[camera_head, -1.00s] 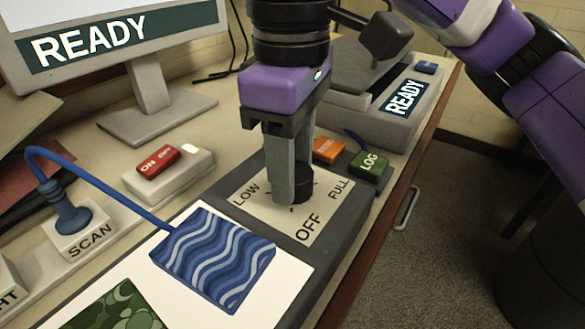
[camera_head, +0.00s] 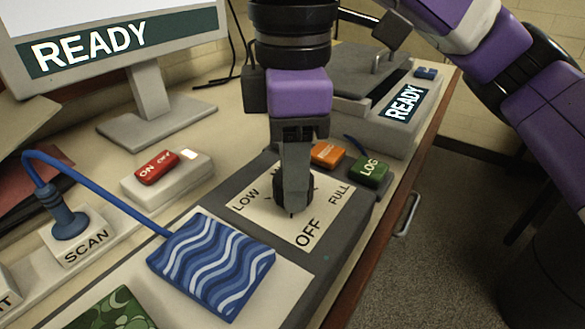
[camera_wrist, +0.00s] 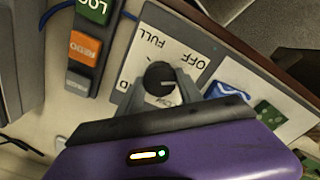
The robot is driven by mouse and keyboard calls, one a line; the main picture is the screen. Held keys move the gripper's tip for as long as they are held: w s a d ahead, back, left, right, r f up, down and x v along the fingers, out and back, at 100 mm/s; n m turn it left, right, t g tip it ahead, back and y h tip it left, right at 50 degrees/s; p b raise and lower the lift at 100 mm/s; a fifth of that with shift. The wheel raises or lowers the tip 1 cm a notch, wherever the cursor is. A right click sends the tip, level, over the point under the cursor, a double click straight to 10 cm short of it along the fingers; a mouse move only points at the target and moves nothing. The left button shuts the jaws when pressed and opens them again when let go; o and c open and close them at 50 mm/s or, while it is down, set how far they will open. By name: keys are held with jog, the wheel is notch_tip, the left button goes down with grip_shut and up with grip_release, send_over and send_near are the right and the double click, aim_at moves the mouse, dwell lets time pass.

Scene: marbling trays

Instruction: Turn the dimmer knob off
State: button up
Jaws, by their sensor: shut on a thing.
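The black dimmer knob (camera_head: 279,190) stands on a cream plate (camera_head: 262,215) marked LOW, FULL and OFF. OFF is on the near side, LOW at the left and FULL at the right. My gripper (camera_head: 294,206) points down over the plate and is shut on the knob, hiding much of it in the head view. In the wrist view the round top of the knob (camera_wrist: 160,76) shows between the two fingers (camera_wrist: 162,92). I cannot clearly tell which label the knob's pointer faces.
A blue wave-patterned block (camera_head: 212,262) lies close in front at the left. A red ON/OFF switch (camera_head: 157,167), orange button (camera_head: 327,153) and green LOG button (camera_head: 369,168) stand around the plate. A monitor (camera_head: 110,35) reads READY. The table edge drops off at the right.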

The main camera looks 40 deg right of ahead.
jog(key=o, duration=1.4)
notch_tip(320, 180, up, 8)
jog(key=p, duration=0.2)
jog(key=shift+p, duration=0.3)
jog(key=shift+s+f, duration=0.1)
